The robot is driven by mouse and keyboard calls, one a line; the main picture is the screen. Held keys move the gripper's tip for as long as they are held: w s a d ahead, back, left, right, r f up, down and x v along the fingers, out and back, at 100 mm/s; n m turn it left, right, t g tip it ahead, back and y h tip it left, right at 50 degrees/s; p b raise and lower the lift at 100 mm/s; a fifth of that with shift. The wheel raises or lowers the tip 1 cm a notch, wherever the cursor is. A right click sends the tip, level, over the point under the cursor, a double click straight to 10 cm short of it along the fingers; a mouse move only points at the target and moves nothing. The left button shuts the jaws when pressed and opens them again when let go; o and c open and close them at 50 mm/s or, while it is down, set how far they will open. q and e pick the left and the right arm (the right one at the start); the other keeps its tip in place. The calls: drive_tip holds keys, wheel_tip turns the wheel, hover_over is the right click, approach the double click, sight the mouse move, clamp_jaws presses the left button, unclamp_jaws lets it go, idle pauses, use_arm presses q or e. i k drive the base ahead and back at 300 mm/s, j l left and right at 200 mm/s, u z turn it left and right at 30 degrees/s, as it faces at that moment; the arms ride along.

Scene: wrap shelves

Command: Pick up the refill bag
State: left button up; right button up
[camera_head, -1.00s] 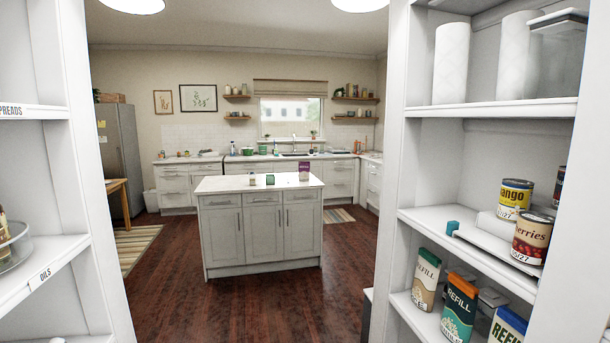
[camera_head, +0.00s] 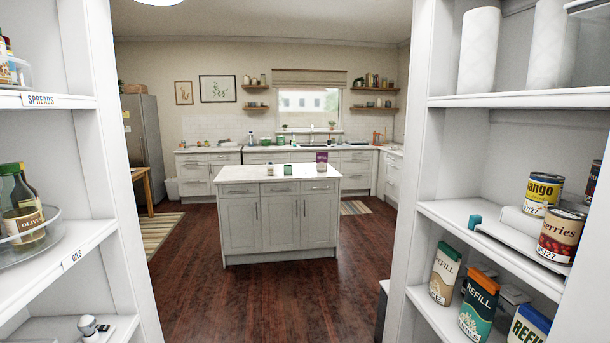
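Several bags marked REFILL stand upright on the lower shelf at the right: a white and green one (camera_head: 444,274), a teal one with an orange top (camera_head: 479,304), and a white and blue one (camera_head: 528,327) cut by the bottom edge. A small purple package (camera_head: 321,161) stands on the kitchen island; I cannot read it. I cannot tell which of these is the task's bag. Neither of my grippers shows.
White shelves flank me. The left one holds bottles (camera_head: 23,209) on a round tray. The right one (camera_head: 445,209) holds cans (camera_head: 541,194) and paper rolls (camera_head: 479,50). Open wood floor (camera_head: 270,300) leads to the white island (camera_head: 279,225).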

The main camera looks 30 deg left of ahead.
sight(322, 158)
drive_tip(key=i+j+u, duration=0.55)
drive_tip(key=i+u, duration=0.2)
drive_tip(key=i, duration=0.3)
drive_tip(key=i+u, duration=0.35)
drive_tip(key=i, duration=0.2)
drive_tip(key=j, duration=0.05)
